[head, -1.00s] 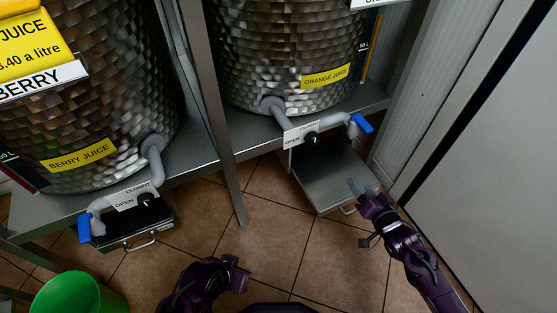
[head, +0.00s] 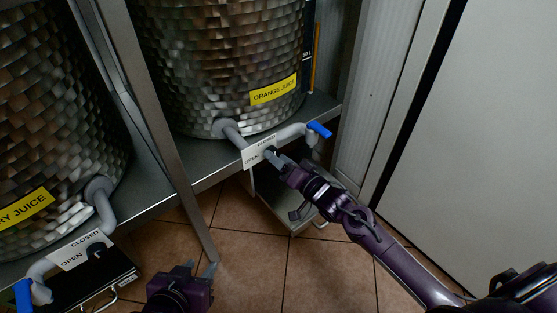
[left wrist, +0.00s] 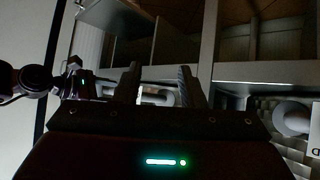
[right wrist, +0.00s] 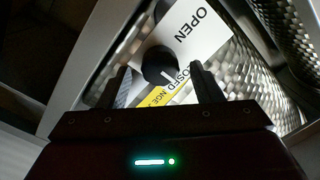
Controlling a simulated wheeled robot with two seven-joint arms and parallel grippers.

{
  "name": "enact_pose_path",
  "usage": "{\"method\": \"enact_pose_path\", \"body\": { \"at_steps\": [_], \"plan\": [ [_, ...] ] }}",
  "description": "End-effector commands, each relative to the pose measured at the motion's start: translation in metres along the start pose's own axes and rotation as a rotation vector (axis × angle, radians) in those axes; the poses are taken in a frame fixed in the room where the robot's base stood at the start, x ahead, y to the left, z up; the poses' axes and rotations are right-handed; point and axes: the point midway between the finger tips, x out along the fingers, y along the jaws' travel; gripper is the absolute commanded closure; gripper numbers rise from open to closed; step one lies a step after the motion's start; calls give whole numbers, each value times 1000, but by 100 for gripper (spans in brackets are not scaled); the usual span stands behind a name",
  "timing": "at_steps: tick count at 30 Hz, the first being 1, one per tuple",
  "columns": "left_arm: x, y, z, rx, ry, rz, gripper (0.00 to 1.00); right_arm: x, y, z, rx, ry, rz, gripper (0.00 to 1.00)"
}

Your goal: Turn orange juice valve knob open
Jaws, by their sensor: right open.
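The black orange juice valve knob (head: 269,152) sits on a white OPEN/CLOSED plate (head: 252,158) below the steel tank labelled ORANGE JUICE (head: 274,90). My right gripper (head: 281,161) is open, with its fingertips at the knob. In the right wrist view the knob (right wrist: 160,64) shows between and just beyond the two spread fingers; I cannot tell whether they touch it. A white mark on the knob faces the word CLOSED. My left gripper (head: 203,270) is open and empty, low in front of the shelf.
A blue tap lever (head: 319,129) is on the pipe right of the knob. A metal tray (head: 285,207) hangs below. A steel post (head: 165,140) separates this from the berry juice tank (head: 50,130) and its valve plate (head: 80,250). A pale wall panel stands right.

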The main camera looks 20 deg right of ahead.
Motion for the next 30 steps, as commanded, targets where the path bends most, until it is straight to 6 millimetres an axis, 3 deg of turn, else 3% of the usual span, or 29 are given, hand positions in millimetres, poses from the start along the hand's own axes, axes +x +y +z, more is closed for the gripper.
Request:
{"method": "enact_pose_path", "body": {
  "at_steps": [6,14,24,30],
  "plan": [
    [0,-1,-14,2,59,-3,64,6,0,1,0,-1,0,41],
    [0,-1,-14,2,62,-3,64,7,0,0,0,-1,1,42],
    [0,-1,-14,2,61,-3,64,6,0,0,0,-1,1,86],
    [-1,-1,-13,2,49,-3,64,6,0,0,-10,-1,1,86]
  ]
}}
